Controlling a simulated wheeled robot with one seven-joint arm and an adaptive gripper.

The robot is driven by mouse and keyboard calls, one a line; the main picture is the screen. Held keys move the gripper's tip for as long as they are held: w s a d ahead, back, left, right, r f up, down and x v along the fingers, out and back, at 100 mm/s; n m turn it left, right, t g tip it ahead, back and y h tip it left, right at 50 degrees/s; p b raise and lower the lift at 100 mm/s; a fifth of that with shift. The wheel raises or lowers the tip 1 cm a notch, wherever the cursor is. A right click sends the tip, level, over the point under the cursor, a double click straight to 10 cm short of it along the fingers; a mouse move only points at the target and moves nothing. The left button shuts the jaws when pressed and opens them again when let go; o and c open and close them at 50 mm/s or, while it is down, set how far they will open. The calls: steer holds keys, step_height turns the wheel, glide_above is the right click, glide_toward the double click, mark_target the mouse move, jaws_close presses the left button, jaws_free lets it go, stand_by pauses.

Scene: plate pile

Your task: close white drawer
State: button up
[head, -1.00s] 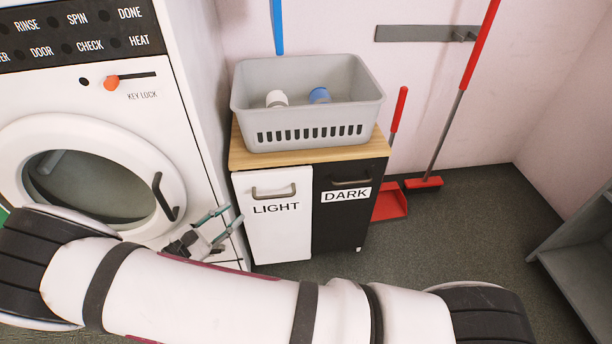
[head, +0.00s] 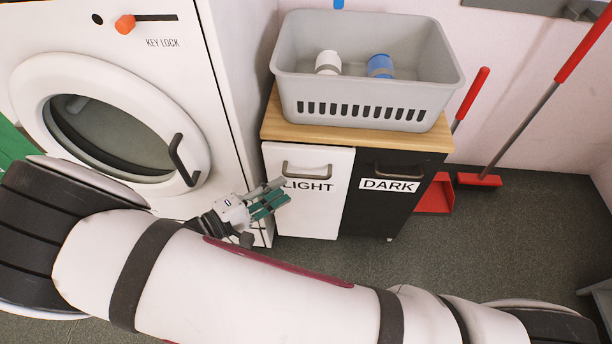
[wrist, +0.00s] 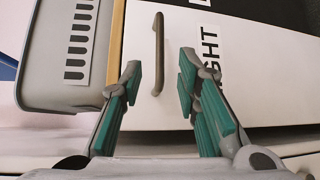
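The white drawer (head: 309,214), marked LIGHT, is the left front of a cabinet. Its grey bar handle (head: 306,166) is near the top; how far the drawer stands out is hard to tell. My gripper (head: 277,197) is in front of the drawer's left part, below the handle, and partly covers the label. In the wrist view, the green-padded fingers (wrist: 162,84) are apart with nothing between them. The handle (wrist: 158,52) shows beyond the fingertips, against the white front (wrist: 155,116).
A black DARK front (head: 385,212) adjoins on the right. A grey basket (head: 365,100) holding two containers stands on the wooden top (head: 350,136). A washing machine (head: 232,100) is close on the left. A red broom (head: 480,180) and dustpan (head: 437,195) are to the right.

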mark_target(303, 175)
steer(key=b+x, duration=0.2)
steer(key=x, duration=0.6)
steer(key=shift+w, duration=0.15)
jaws_close()
